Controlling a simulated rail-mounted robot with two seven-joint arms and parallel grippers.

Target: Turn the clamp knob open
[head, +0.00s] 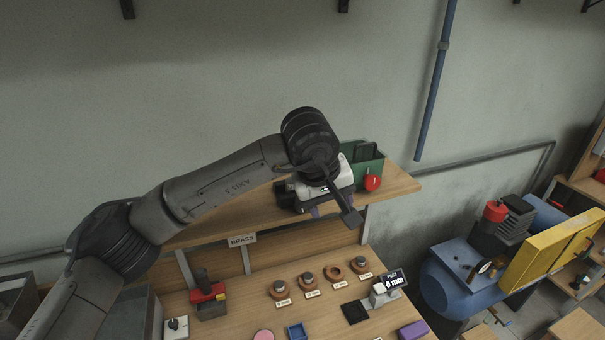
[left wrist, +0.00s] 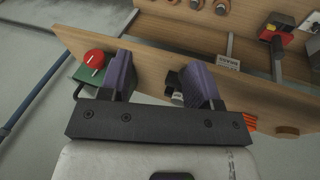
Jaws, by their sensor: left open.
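A round red knob (head: 372,183) with a pale mark sits on the front of a green box-like fixture (head: 368,164) at the right part of the wooden shelf. In the left wrist view the red knob (left wrist: 94,59) shows just left of my left gripper's left finger. My left gripper (head: 320,209) is over the shelf, to the left of the knob in the head view. In the left wrist view its purple fingers (left wrist: 160,77) are apart, with the shelf board below and the knob outside them. A small dark and silver part (left wrist: 176,88) shows beside the right finger. My right gripper is not in view.
The shelf (head: 400,186) stands above a bench with ringed brass parts (head: 310,284), a gauge display (head: 392,282) and a red-topped clamp-like device (head: 208,297). A blue compressor (head: 455,275) stands at right. The wall (head: 240,80) is close behind the shelf.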

